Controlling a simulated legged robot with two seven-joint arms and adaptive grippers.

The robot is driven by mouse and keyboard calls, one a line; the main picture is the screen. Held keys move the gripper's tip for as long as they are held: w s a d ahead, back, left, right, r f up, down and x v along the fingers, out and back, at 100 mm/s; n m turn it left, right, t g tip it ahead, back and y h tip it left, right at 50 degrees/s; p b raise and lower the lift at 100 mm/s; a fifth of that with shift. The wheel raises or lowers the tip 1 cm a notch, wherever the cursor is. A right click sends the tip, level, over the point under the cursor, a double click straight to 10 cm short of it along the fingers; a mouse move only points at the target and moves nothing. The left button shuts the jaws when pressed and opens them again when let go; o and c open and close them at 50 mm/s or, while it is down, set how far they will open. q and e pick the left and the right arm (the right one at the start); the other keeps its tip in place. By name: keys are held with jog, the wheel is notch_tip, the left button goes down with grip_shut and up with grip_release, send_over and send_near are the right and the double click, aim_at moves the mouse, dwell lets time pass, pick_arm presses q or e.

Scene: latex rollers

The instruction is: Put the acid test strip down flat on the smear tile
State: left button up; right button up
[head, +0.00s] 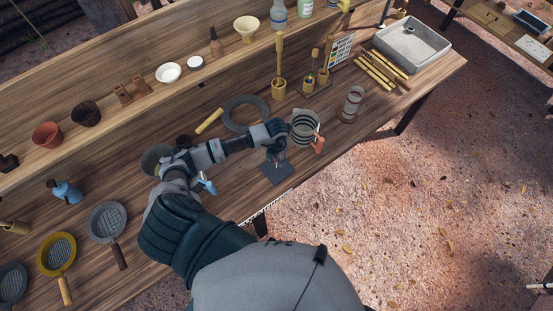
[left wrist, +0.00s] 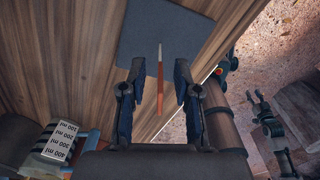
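The smear tile (head: 279,176) is a dark grey square on the wooden bench, below my left gripper (head: 273,152). In the left wrist view the tile (left wrist: 165,28) lies beyond the fingertips. The acid test strip (left wrist: 160,80) is thin, orange with a pale far end. It lies lengthwise between the fingers of my left gripper (left wrist: 160,72), with a gap on each side. Its pale end overlaps the tile; its orange part shows over the wood. Whether it touches the tile cannot be told. My right gripper (left wrist: 257,102) shows open and empty over the ground at right.
A striped beaker (head: 304,127) with an orange clip stands right of the left gripper. Sieves (head: 107,222) lie at left; a grey basin (head: 411,48) stands at far right. The bench's front edge is close to the tile.

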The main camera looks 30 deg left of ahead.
pick_arm(q)
notch_tip(320, 180, up, 12)
jog(key=shift+f+b, duration=0.1)
jog(key=shift+b, duration=0.75)
